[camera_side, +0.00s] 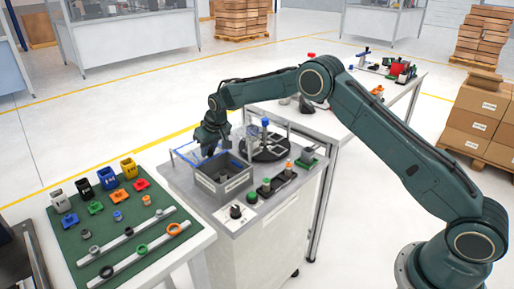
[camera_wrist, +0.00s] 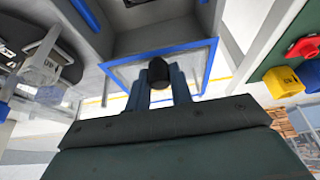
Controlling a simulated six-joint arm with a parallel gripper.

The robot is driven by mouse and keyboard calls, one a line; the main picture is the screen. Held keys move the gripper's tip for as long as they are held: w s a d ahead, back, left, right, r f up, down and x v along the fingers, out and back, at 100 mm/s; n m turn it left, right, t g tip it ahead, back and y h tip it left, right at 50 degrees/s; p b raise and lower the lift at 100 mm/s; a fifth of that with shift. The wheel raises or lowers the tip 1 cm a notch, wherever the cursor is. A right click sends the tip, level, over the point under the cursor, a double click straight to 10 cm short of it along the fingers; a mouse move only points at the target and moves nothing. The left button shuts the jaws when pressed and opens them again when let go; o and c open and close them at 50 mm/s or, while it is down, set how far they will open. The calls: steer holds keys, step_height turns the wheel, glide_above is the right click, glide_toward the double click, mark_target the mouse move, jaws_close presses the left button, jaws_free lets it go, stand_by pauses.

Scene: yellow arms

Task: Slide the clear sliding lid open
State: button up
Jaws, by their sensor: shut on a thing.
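The clear sliding lid (camera_side: 180,156) has a blue frame and reaches out past the back left edge of the grey box (camera_side: 226,189). The box's top shows uncovered in the side view. In the wrist view, the floor shows through the lid's clear pane (camera_wrist: 124,74), and the box wall (camera_wrist: 135,44) lies above it in the picture. My gripper (camera_side: 211,147) is over the lid. In the wrist view my gripper (camera_wrist: 160,90) has its fingers shut on the lid's black knob (camera_wrist: 159,72). The finger contact is partly hidden.
A black round turntable (camera_side: 268,149) with a frame stands behind the box. A panel with knobs and buttons (camera_side: 264,190) lies in front. A green mat (camera_side: 130,228) with colored parts is on the left table.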

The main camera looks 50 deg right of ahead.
steer(key=shift+f, duration=0.2)
steer(key=shift+w, duration=0.95)
steer(key=shift+w+r, duration=0.1)
steer(key=shift+w, duration=0.25)
steer(key=o, duration=0.5)
steer(key=shift+o, duration=0.2)
steer(key=shift+r, duration=0.25)
step_height(320, 180, up, 7)
stand_by(0.8)
steer(key=shift+r, duration=0.15)
